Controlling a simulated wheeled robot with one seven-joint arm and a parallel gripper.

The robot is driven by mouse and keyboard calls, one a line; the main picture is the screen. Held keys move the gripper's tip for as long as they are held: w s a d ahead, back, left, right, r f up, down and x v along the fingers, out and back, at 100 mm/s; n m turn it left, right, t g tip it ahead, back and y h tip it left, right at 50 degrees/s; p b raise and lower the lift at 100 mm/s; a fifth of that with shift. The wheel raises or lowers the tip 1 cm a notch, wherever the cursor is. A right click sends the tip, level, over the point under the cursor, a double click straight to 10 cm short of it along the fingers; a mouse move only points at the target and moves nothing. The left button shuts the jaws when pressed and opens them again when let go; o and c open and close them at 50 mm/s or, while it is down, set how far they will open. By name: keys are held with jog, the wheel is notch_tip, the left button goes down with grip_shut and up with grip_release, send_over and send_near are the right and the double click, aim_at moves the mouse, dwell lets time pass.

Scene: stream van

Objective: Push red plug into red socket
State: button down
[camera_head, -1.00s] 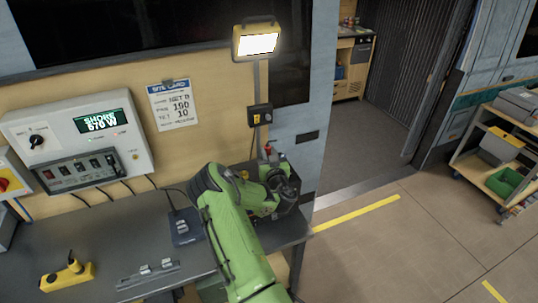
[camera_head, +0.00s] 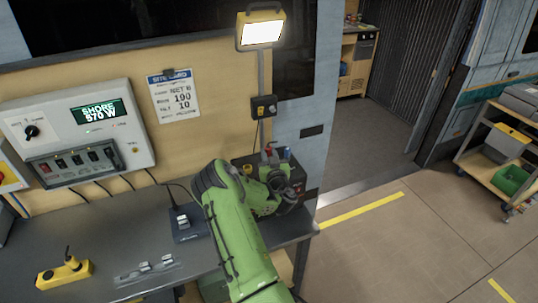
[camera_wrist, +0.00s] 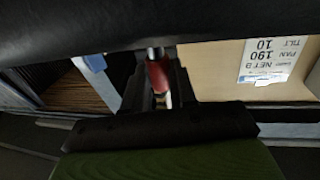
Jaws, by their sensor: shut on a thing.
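My gripper (camera_wrist: 157,92) is shut on a red plug (camera_wrist: 159,72), which sits between the fingers in the wrist view, with a pale metallic part at its upper end. In the head view my gripper (camera_head: 280,186) is in front of a dark box (camera_head: 242,160) at the right end of the bench and covers much of it. A red piece (camera_head: 268,150) shows just above my gripper; I cannot tell whether it is the held plug. The red socket cannot be made out in either view.
A blue piece (camera_head: 287,154) and a yellow piece (camera_head: 247,168) show by the dark box. A lamp post with a small switch box (camera_head: 264,107) rises behind. A dark cabled device (camera_head: 186,222) and a yellow block (camera_head: 64,272) are on the bench (camera_head: 110,235).

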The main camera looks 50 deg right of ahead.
jog(key=shift+f+b, duration=1)
jog(key=shift+f, duration=0.3)
dwell(0.4)
jog(key=c, duration=0.8)
grip_release()
jog(key=b+v, duration=0.3)
jog(key=v, duration=1.2)
jog(key=shift+s+a+b, duration=0.25)
jog(key=shift+b, duration=0.05)
